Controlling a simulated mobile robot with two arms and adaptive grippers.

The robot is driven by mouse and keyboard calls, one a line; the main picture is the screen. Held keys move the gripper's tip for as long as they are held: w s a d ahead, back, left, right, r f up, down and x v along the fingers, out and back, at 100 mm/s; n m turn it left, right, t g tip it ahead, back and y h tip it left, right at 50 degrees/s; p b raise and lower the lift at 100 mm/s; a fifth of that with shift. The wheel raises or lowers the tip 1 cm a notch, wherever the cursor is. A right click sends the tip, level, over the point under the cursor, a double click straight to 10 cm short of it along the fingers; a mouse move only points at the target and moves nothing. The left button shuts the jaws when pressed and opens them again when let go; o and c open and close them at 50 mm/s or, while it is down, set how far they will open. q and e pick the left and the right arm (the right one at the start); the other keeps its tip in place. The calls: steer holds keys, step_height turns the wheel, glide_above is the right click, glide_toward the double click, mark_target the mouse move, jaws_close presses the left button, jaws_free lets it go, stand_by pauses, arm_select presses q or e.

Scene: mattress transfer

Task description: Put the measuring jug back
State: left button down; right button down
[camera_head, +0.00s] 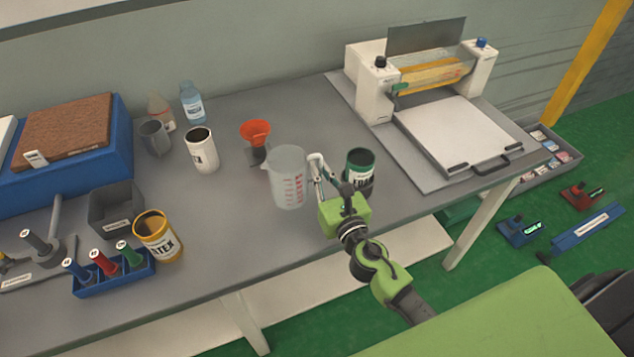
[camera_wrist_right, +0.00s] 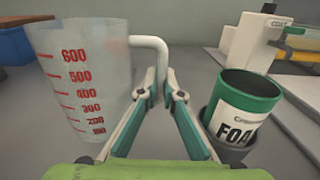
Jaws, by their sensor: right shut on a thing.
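The measuring jug (camera_head: 286,178) is a translucent, upright vessel with red markings, over the middle of the grey bench. In the right wrist view the jug (camera_wrist_right: 88,85) fills the left side, with red numbers up to 600 and a white handle (camera_wrist_right: 150,45). My right gripper (camera_head: 322,172) is at the handle on the jug's right side. In the wrist view its fingers (camera_wrist_right: 158,85) are closed around the lower part of the handle. I cannot tell whether the jug's base touches the bench. My left gripper is not in view.
A green FOAM can (camera_head: 358,170) in a dark holder stands close right of my right gripper. An orange funnel (camera_head: 255,132) on a dark stand is behind the jug. A white can (camera_head: 202,150) and yellow LATEX can (camera_head: 157,237) stand left. Bare bench lies between the jug and LATEX can.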

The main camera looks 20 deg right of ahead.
steer(key=shift+w+f, duration=0.3)
steer(key=shift+f, duration=0.1)
steer(key=f+b, duration=0.2)
steer(key=f, duration=0.1)
steer(key=shift+w+a+f+b, duration=0.15)
steer(key=shift+w+f+b, duration=0.05)
steer(key=shift+b, duration=0.2)
steer(key=shift+f, duration=0.15)
steer(key=c, duration=2.2)
jaws_free()
